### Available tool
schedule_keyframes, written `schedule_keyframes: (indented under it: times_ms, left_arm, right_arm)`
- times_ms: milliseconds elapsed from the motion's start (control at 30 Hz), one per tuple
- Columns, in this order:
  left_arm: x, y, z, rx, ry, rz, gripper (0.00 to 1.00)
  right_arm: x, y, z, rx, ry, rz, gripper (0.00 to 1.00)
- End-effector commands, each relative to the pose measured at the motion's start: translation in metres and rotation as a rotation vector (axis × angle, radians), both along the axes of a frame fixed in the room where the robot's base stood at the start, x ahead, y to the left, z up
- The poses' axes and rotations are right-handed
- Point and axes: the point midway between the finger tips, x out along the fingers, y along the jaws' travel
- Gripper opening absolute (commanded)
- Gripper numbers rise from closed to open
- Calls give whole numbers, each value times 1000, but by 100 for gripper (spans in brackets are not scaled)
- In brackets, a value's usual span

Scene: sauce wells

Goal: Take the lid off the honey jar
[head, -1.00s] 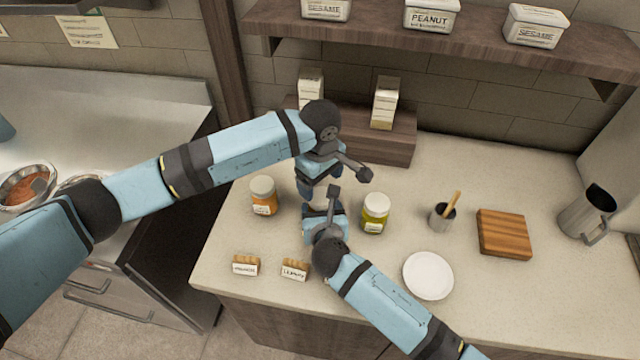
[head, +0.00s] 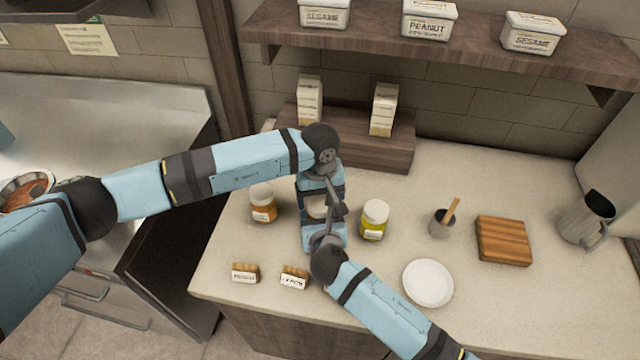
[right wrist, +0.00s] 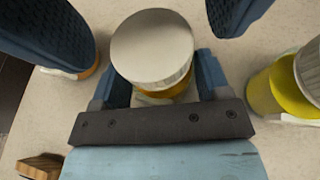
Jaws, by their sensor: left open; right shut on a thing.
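The honey jar, amber inside with a pale grey lid (right wrist: 151,45), stands between my two grippers on the counter. In the head view only a bit of it (head: 316,208) shows between the arms, and its label is hidden. My right gripper (head: 322,224) is shut on the jar's body (right wrist: 166,93) below the lid, one finger on each side. My left gripper (head: 320,192) is above and behind the jar. In the right wrist view its dark blue fingers are spread apart on either side of the lid, open, with gaps between them and the lid.
An orange jar (head: 263,204) stands close on the left and a yellow-green jar (head: 374,221) close on the right. Two small label cards (head: 293,277) stand in front. A white plate (head: 428,283), a grey cup (head: 441,224) and a wooden board (head: 503,240) are to the right.

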Motion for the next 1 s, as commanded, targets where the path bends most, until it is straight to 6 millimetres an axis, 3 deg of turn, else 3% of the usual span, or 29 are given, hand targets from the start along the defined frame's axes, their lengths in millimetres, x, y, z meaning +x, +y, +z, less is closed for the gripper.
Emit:
schedule_keyframes:
  times_ms: [133, 400, 467, 633, 867, 1000]
  left_arm:
    - [0, 0, -10, -1, -1, 1, 81]
    - [0, 0, -12, -1, -1, 0, 81]
    - [0, 0, -12, -1, -1, 0, 71]
    - [0, 0, -11, -1, -1, 0, 32]
    - [0, -1, -11, -1, -1, 13, 30]
    - [0, -1, -11, -2, -1, 164, 30]
  right_arm:
    - [0, 0, 0, 0, 0, 1, 3]
    - [0, 0, 0, 0, 0, 1, 3]
    - [0, 0, 0, 0, 0, 1, 3]
    - [0, 0, 0, 0, 0, 1, 3]
    - [0, 1, 0, 0, 0, 1, 3]
    - [0, 1, 0, 1, 0, 2, 3]
